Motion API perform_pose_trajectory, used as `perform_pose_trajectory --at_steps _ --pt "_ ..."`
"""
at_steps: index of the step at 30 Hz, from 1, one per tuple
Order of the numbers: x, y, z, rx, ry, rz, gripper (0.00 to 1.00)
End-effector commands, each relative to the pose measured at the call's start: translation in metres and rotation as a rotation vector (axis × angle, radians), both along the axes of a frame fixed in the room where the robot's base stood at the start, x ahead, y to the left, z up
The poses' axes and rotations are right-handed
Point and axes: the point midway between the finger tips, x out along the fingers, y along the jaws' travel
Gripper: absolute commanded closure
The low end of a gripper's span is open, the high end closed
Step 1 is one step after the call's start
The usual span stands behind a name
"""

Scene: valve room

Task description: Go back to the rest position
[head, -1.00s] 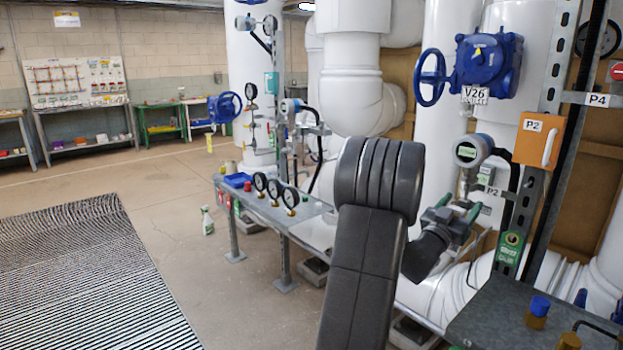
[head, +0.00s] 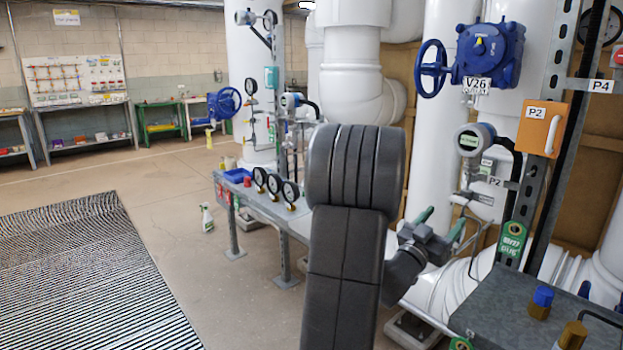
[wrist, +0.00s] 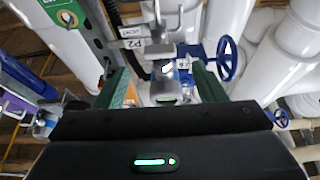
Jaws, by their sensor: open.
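My gripper (head: 440,228) is at the right of centre in the head view, at the end of my dark arm. Its two green-tipped fingers are apart and nothing shows between them. The fingers appear clear of the gauge, though the exact distance cannot be told.
A blue valve actuator labelled V26 (head: 489,55) and an orange P2 box (head: 543,128) are at the upper right. A grey bench (head: 500,300) is at the lower right. Another bench (head: 262,205) holds several gauges. Open floor (head: 170,215) and a striped mat (head: 80,270) are at the left.

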Motion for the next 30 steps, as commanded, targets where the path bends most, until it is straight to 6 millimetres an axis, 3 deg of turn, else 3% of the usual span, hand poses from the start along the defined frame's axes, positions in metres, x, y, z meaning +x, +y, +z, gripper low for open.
perform_pose_trajectory --at_steps 6,26,30 --pt "-0.022 0.026 -0.014 0.000 0.000 0.000 0.36" --pt "0.059 -0.072 0.040 0.000 0.000 -0.002 0.36" --pt "0.060 -0.071 0.043 -0.031 0.043 -0.001 0.36"
